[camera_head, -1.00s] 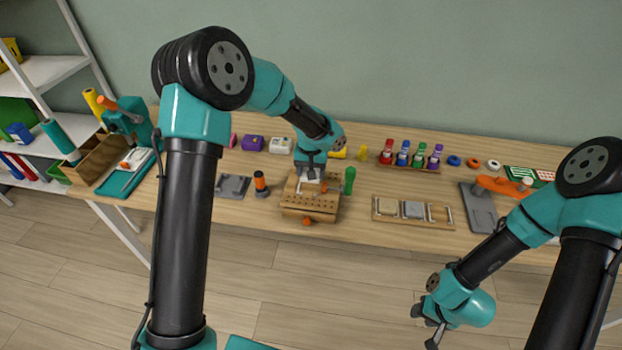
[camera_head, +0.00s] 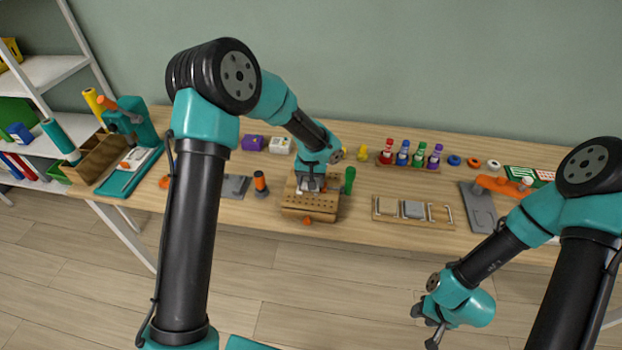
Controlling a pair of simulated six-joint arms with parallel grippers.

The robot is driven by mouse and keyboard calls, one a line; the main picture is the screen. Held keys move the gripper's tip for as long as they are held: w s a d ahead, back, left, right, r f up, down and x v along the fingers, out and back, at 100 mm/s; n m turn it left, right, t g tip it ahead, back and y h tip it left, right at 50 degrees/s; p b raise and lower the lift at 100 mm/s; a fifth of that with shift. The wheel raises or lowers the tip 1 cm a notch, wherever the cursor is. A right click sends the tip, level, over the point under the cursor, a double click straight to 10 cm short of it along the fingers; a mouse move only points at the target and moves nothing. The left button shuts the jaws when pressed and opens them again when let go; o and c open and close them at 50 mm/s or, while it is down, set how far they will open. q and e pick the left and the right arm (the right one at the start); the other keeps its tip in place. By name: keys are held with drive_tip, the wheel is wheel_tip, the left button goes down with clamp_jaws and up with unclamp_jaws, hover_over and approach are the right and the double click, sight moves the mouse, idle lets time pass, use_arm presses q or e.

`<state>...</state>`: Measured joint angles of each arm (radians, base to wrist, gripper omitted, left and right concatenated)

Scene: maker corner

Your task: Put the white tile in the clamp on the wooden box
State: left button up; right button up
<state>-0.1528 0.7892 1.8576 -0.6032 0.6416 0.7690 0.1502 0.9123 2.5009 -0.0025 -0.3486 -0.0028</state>
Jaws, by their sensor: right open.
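The wooden box (camera_head: 309,214), with rows of holes in its front part, stands near the table's front edge. My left gripper (camera_head: 311,187) points down over the box top, and its jaws are too small and hidden to read. A small pale piece (camera_head: 299,188) shows beside its fingers; I cannot tell whether it is the white tile or part of the clamp. The gripper and wrist hide much of the clamp area. My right gripper (camera_head: 431,328) is open and empty, in front of the table and away from the box.
A green-handled tool (camera_head: 349,180) stands close at the box's right, and an orange-and-black tool (camera_head: 261,186) at its left. A wooden tray (camera_head: 428,218) holding a grey tile (camera_head: 413,209) lies to the right. Several coloured bottles (camera_head: 403,153) stand in a rack behind.

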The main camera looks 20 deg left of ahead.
use_arm(q)
drive_tip(key=shift+f, duration=0.35)
drive_tip(key=o, duration=1)
drive_tip(key=shift+s+f, duration=0.15)
drive_tip(key=shift+d+r, duration=0.1)
drive_tip(key=shift+r, duration=0.25)
wheel_tip(320, 180, up, 13)
drive_tip(key=shift+f, duration=0.1)
